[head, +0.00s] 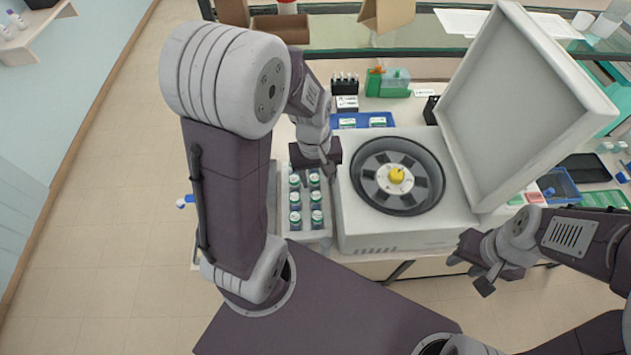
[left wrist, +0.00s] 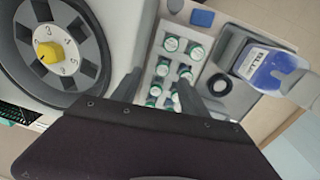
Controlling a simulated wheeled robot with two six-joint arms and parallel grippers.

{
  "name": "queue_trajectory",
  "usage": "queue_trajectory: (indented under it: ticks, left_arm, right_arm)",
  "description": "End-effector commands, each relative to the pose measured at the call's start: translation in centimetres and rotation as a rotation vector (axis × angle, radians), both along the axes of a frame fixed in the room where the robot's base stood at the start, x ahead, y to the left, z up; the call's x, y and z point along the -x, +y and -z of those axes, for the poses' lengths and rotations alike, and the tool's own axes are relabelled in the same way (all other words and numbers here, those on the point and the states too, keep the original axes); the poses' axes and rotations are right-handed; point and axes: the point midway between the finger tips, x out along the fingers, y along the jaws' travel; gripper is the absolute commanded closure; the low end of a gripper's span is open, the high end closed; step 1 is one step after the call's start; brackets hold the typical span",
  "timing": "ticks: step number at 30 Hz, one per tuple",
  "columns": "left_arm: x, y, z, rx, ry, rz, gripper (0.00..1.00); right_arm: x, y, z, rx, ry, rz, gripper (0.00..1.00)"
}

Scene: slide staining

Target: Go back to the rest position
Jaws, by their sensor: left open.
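My left gripper (head: 325,170) hangs over the near end of the bench, above a grey rack (head: 326,232) of small bottles with green-and-white caps (head: 295,198). In the left wrist view its two fingers (left wrist: 160,92) are spread, with capped bottles (left wrist: 171,44) visible below and between them. I see nothing held. My right gripper (head: 468,272) is in front of the bench at the right, its fingers apart and empty.
A centrifuge (head: 400,235) with its lid (head: 530,110) raised stands right of the rack; its rotor has a yellow knob (head: 396,175). A blue-and-white bottle (left wrist: 268,66) lies beside the rack. A blue tray (head: 364,119) and green rack (head: 388,83) are behind. Floor at left is clear.

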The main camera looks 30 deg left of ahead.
Motion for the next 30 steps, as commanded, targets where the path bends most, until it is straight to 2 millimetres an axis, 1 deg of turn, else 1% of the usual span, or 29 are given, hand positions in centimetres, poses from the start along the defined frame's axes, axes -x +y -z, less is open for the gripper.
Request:
queue_trajectory:
  ticks: [1, 3, 6, 8, 13, 15, 17, 22, 24, 27, 30]
  left_arm:
    - [1.7, -1.0, -0.2, -0.022, -0.021, 0.182, 0.48]
    - [3.4, -1.8, -0.1, -0.050, -0.044, 0.404, 0.48]
    - [4.7, -2.3, 0.0, -0.072, -0.059, 0.572, 0.48]
    - [4.9, -2.4, 0.0, -0.075, -0.061, 0.600, 0.48]
    - [4.9, -2.3, 0.0, -0.075, -0.060, 0.599, 0.48]
    - [4.9, -2.3, 0.4, -0.074, -0.060, 0.598, 0.48]
    - [4.9, -2.3, 1.6, -0.074, -0.060, 0.597, 0.48]
    - [4.9, -2.3, 7.3, -0.074, -0.059, 0.596, 0.48]
    - [4.9, -2.3, 8.3, -0.073, -0.059, 0.595, 0.48]
    - [4.9, -2.3, 7.5, -0.074, -0.059, 0.595, 0.48]
    - [4.9, -2.3, 7.4, -0.074, -0.059, 0.594, 0.48]
  right_arm:
    - [0.0, 0.0, 0.0, 0.000, 0.000, 0.000, 0.64]
    - [0.0, 0.0, 0.0, 0.000, 0.000, 0.000, 0.64]
    - [0.0, 0.0, 0.0, 0.000, 0.000, 0.000, 0.64]
    - [0.0, 0.0, 0.0, 0.000, 0.000, 0.000, 0.64]
    - [0.0, 0.0, 0.0, 0.000, 0.000, 0.000, 0.64]
    - [0.0, 0.0, 0.4, 0.000, 0.000, 0.000, 0.64]
    - [0.0, 0.0, 1.6, 0.000, 0.000, 0.000, 0.64]
    - [0.0, 0.0, 7.2, 0.000, 0.001, 0.000, 0.64]
    - [0.1, 0.0, 8.3, 0.000, 0.001, 0.000, 0.64]
    - [0.0, 0.0, 7.5, 0.000, 0.001, 0.000, 0.64]
    - [0.0, 0.0, 7.3, 0.000, 0.000, 0.000, 0.64]
